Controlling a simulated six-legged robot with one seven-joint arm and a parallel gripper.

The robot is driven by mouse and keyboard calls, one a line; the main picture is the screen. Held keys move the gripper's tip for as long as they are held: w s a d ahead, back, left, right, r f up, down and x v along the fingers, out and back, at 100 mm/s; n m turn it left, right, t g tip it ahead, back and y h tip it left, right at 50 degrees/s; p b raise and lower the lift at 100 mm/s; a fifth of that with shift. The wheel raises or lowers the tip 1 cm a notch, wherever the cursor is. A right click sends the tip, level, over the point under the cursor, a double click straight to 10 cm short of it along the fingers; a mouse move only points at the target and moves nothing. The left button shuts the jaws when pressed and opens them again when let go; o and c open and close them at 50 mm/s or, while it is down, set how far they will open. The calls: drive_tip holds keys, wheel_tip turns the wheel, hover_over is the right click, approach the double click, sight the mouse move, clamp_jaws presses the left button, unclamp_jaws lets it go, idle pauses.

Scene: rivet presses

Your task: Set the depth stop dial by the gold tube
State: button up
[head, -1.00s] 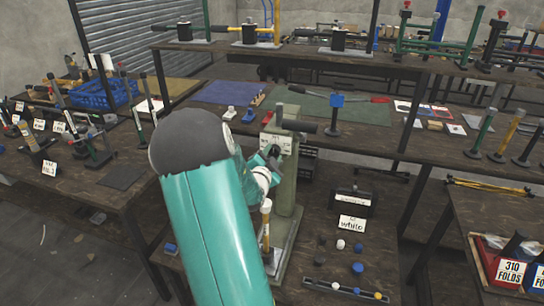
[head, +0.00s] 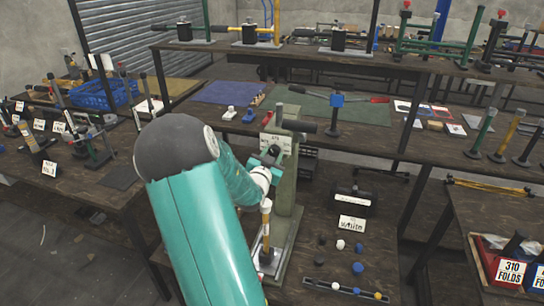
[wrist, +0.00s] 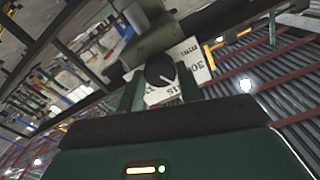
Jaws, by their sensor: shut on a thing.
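The depth stop dial (wrist: 160,70) is a dark round knob with a pale pointer line, in front of a white plate with printed marks (wrist: 192,78) in the wrist view. My gripper (wrist: 160,84) is shut on the dial, one green finger on each side. In the head view my gripper (head: 271,153) is at the front of the grey-green press (head: 287,190) and hides the dial. A yellow-gold tube (head: 264,30) lies across a black block on the top shelf. An upright yellow tube (head: 509,135) stands at the right; I cannot tell which is the gold tube.
A post with a white and tan handle (head: 266,218) stands close below my gripper. A black cylinder (head: 353,199) with a white card (head: 352,224) and several small knobs lie right of the press. A press lever (head: 299,125) juts out just above my gripper.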

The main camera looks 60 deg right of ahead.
drive_tip(key=n, duration=0.6)
drive_tip(key=shift+n, duration=0.3)
idle(0.4)
drive_tip(key=o, duration=1)
drive_tip(key=shift+a, duration=0.1)
drive_tip(key=s+a, duration=0.2)
drive_tip(key=a, duration=1.1)
drive_tip(key=shift+a, duration=0.3)
